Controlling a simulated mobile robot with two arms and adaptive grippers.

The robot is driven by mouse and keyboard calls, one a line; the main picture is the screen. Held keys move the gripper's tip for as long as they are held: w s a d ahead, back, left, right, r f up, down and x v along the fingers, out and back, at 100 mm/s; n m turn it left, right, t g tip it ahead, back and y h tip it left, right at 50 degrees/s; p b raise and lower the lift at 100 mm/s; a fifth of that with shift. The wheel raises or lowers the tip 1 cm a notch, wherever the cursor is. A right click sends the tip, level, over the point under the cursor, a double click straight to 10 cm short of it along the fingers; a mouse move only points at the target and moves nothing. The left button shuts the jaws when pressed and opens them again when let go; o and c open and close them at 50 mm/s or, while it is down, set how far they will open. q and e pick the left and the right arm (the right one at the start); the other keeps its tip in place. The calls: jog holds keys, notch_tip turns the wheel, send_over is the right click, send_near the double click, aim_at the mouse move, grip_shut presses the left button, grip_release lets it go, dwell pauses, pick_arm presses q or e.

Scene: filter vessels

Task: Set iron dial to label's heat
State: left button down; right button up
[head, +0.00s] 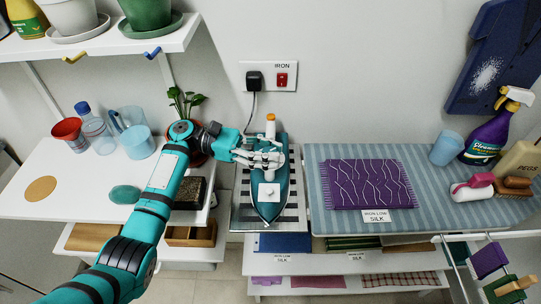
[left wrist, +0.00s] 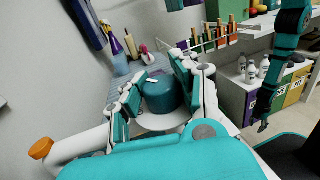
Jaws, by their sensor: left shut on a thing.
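The teal iron (head: 268,211) lies on a striped metal rest, its tip toward me, with a small white block on its front and an orange-capped white post at its back. My left gripper (head: 262,158) is over the rear of the iron. In the left wrist view its fingers (left wrist: 160,92) are shut around a round teal dial (left wrist: 162,97) on a white disc. The dial's marks and pointer are hidden. The label (head: 376,217) reads "IRON LOW" and "SILK", in front of a folded purple cloth (head: 370,184). My right gripper (left wrist: 263,126) shows small and dark in the left wrist view.
A striped blue board (head: 470,212) carries the cloth, a spray bottle (head: 490,128) and brushes. A wall socket with plug and red switch (head: 282,79) is behind the iron. A plant (head: 186,102), jugs and a bottle stand on the left table (head: 75,185).

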pick_arm(q)
jog(key=shift+w+r, duration=0.15)
dwell(0.3)
jog(key=c, duration=0.9)
grip_release()
jog(key=shift+o, duration=0.2)
jog(key=shift+a, duration=0.1)
jog(key=v, duration=1.2)
jog(key=shift+f, duration=0.25)
